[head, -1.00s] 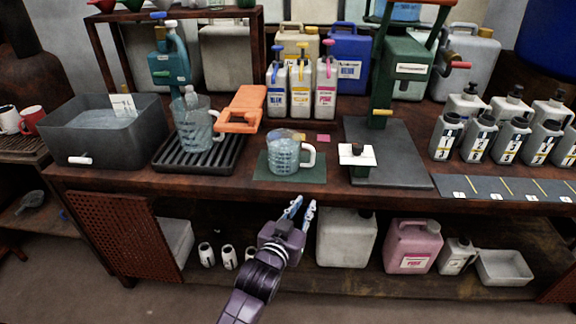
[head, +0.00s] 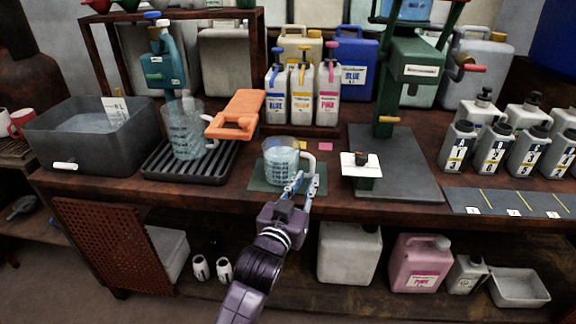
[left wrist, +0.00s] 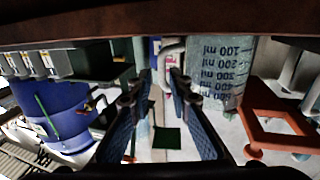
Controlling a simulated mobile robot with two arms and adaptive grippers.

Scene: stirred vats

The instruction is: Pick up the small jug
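The small jug (head: 281,163) is clear with dark markings and a pale handle on its right. It stands upright on a green mat (head: 262,184) at the bench's front. My left gripper (head: 302,184) is open at the jug's front right, overlapping the lower handle in the head view. In the upside-down left wrist view, the jug's marked wall (left wrist: 222,72) is right of the open left gripper (left wrist: 156,85). The handle (left wrist: 172,52) appears near the gap between the fingertips; I cannot tell whether they touch it. My right gripper is not in view.
A larger jug (head: 183,134) stands on a black ribbed tray (head: 196,171) to the left, beside an orange clamp-like piece (head: 235,116). A green press (head: 395,150) with a grey base stands to the right. The bench's front edge (head: 350,211) runs below the gripper.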

